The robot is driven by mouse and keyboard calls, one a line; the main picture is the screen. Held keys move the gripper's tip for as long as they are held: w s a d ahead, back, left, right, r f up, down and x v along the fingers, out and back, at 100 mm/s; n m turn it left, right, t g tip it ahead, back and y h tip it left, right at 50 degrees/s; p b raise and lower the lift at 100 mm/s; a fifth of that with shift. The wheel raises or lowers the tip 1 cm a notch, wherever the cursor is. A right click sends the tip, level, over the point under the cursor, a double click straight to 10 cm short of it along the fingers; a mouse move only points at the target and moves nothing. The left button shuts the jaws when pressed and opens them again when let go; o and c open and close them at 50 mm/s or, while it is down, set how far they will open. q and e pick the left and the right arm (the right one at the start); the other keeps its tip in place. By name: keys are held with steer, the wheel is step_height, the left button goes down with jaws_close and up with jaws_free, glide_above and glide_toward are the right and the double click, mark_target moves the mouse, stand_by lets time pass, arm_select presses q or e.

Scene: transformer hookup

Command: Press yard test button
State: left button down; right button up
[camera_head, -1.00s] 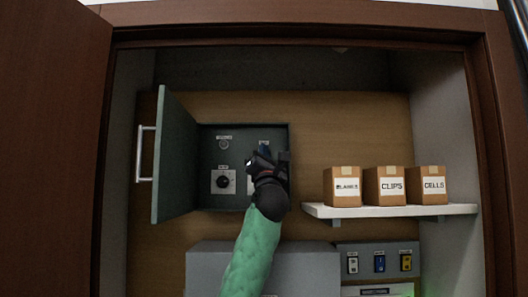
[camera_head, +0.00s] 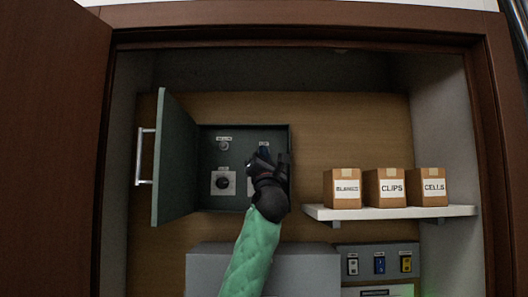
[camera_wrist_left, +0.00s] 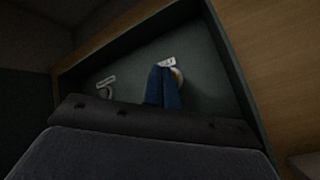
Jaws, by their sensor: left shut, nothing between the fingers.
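An open grey control box (camera_head: 243,199) hangs on the back wall. Inside it are a small round button (camera_head: 224,146) under a label at upper left and a black rotary knob (camera_head: 223,182) on a pale plate below. My left gripper (camera_head: 263,153) is shut and empty, with blue fingertips at the upper right of the box. In the left wrist view its fingers (camera_wrist_left: 163,87) overlap a pale yellowish round button (camera_wrist_left: 178,76) under a label. I cannot tell whether they touch it. The labels are too blurred to read. My right gripper is not in view.
The box door (camera_head: 174,160) stands open to the left. A white shelf (camera_head: 395,212) on the right holds three cartons (camera_head: 385,187). A switch panel (camera_head: 378,248) is below it, and a grey cabinet (camera_head: 210,262) stands under the box.

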arm_select(q)
steer(key=shift+s+p, duration=0.4)
steer(key=shift+p, duration=0.05)
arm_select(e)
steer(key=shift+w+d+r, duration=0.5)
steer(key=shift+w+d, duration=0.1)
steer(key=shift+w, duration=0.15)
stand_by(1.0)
